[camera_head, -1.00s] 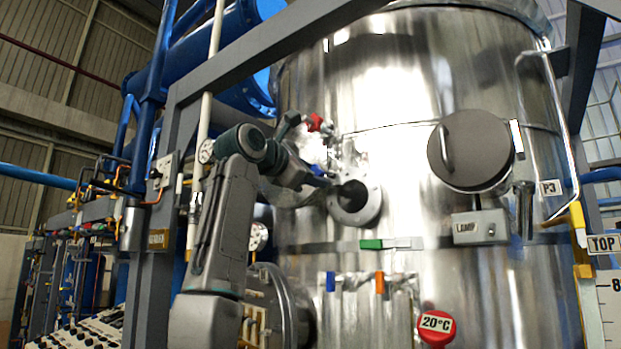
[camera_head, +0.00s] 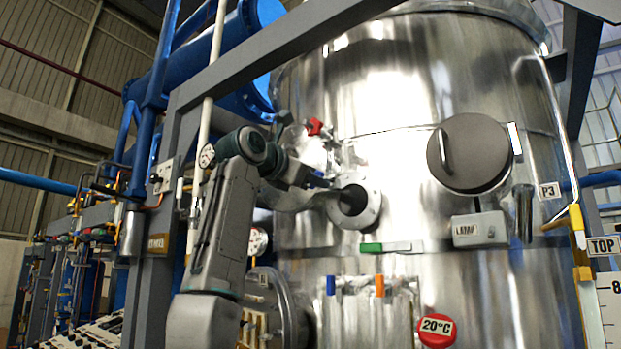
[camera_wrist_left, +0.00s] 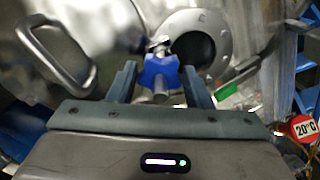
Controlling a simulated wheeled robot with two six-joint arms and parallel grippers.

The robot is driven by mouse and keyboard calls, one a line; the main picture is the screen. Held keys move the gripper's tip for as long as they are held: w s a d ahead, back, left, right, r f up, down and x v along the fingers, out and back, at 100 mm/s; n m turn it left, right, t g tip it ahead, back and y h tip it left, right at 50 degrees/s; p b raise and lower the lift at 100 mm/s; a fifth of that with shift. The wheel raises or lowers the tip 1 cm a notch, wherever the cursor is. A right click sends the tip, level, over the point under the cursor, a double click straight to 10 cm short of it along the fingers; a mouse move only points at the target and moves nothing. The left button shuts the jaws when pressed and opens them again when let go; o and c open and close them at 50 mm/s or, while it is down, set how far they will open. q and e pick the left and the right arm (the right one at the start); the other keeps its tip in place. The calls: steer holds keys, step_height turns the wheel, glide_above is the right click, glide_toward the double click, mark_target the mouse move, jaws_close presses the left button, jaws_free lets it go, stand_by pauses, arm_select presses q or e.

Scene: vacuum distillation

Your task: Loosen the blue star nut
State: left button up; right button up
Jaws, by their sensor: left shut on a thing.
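The blue star nut (camera_wrist_left: 160,74) sits between the two fingers of my left gripper in the left wrist view, in front of a round flanged port (camera_wrist_left: 196,42). My left gripper (camera_wrist_left: 160,82) is shut on the nut. In the head view my left gripper (camera_head: 322,184) reaches in from the left at the steel vessel (camera_head: 420,90), just left of the flanged port (camera_head: 372,210). My right gripper is not in view.
A round hatch cover (camera_head: 480,152) with a handle is right of the port. A lamp box (camera_head: 479,230), a green-handled valve (camera_head: 372,247), a red valve handle (camera_head: 315,127) and a red 20°C knob (camera_head: 437,330) are nearby. A grey frame beam (camera_head: 280,48) crosses above the arm.

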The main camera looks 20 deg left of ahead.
arm_select(q)
steer(key=o, duration=1)
steer(key=shift+w+f, duration=0.1)
steer(key=shift+a, duration=0.1)
steer(key=shift+s+a+b, duration=0.1)
steer(key=shift+s+b, duration=0.25)
steer(key=shift+s, duration=0.1)
steer(key=b+v, duration=0.4)
steer(key=v, duration=0.6)
steer(key=shift+b, duration=0.3)
steer(key=shift+w, duration=0.1)
steer(key=shift+f, duration=0.1)
